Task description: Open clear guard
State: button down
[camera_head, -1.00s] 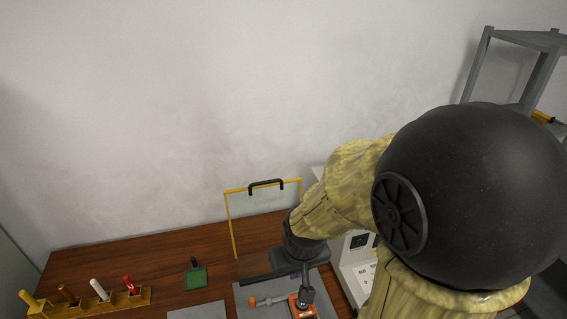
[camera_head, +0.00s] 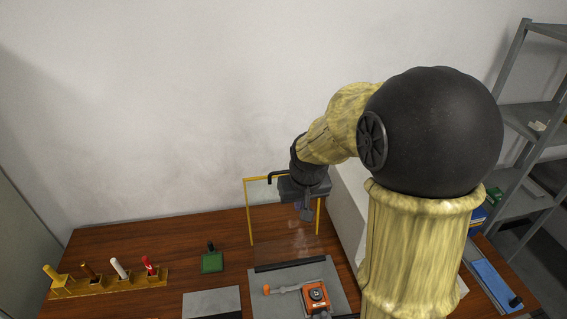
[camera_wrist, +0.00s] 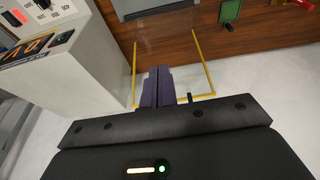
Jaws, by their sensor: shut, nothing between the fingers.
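The clear guard has a thin yellow frame (camera_head: 248,212) and stands raised at the back of the table. Its black handle (camera_head: 277,175) is on the top bar. My gripper (camera_head: 306,212) is at the guard's right side, overlapping the top right corner in the head view, which hides part of the frame. In the wrist view the shut, empty fingers (camera_wrist: 157,86) point between the two yellow side bars, near the end bar (camera_wrist: 192,98). A small part of the handle (camera_wrist: 190,97) shows just right of the fingers. I cannot tell whether the fingers touch the guard.
A grey plate with an orange device (camera_head: 317,296) lies in front of the guard. A white cabinet (camera_head: 347,205) stands close on the right. A green block (camera_head: 212,262) and a yellow rack (camera_head: 110,283) are left. Bare table (camera_head: 190,230) lies behind them.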

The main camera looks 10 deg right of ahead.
jog(key=w+r, duration=0.3)
jog(key=w, duration=0.6)
jog(key=w+r+t, duration=0.1)
jog(key=w+r, duration=0.2)
jog(key=w, duration=0.7)
jog(key=shift+w+r+p, duration=0.15)
jog(key=shift+w+p, duration=0.1)
jog(key=shift+p, duration=0.1)
jog(key=shift+a, duration=0.1)
jog(key=p+x, duration=0.1)
jog(key=x, duration=0.2)
jog(key=p+x, duration=0.2)
jog(key=x, duration=0.1)
jog(key=p+x, duration=0.2)
jog(key=x, duration=0.1)
jog(key=shift+s+f, duration=0.35)
jog(key=shift+f, duration=0.05)
jog(key=shift+s+p, duration=0.55)
jog(key=shift+s, duration=0.5)
jog(key=shift+s+f, duration=0.2)
jog(key=shift+s, duration=0.05)
